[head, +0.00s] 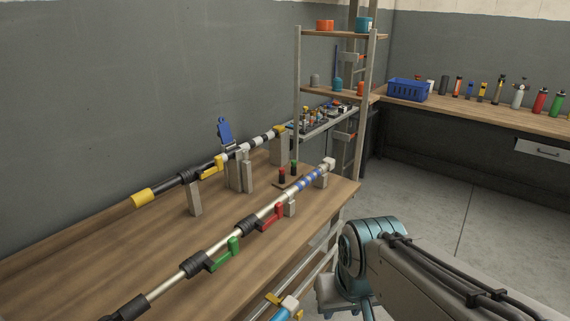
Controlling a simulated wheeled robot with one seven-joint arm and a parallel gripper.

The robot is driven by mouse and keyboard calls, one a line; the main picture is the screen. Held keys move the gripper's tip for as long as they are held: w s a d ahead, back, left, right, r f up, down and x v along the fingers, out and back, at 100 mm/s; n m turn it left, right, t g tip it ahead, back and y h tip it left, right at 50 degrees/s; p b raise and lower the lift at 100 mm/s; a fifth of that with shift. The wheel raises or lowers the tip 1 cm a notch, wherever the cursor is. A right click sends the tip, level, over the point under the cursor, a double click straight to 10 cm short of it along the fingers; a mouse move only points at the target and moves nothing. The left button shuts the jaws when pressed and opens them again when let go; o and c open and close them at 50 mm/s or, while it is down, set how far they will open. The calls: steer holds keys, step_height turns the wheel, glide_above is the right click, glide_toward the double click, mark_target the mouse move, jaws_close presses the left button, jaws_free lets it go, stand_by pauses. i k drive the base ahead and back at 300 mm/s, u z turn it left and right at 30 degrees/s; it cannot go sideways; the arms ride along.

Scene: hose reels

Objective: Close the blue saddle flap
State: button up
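The blue saddle flap (224,132) stands raised, tilted up on its hinge above a grey post (240,172) at the back of the wooden bench. Below it, a rear pole (178,181) with black, yellow and white sections runs across the posts. The flap is not folded down over the pole. My arm enters from the lower right and bends at a teal joint, right of the bench and well away from the flap. The fingers of my gripper cannot be made out.
A front pole with a green lever (225,253) and a red lever (268,219) lies between my arm and the flap. Small red and green buttons (288,172) stand behind it. A shelf rack (298,95) stands at the bench's far end. Open floor lies to the right.

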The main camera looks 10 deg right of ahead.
mark_target(223, 132)
steer(key=z, duration=0.05)
steer(key=k, duration=0.6)
steer(key=z, duration=0.2)
steer(key=i, duration=1.55)
steer(key=u, duration=0.6)
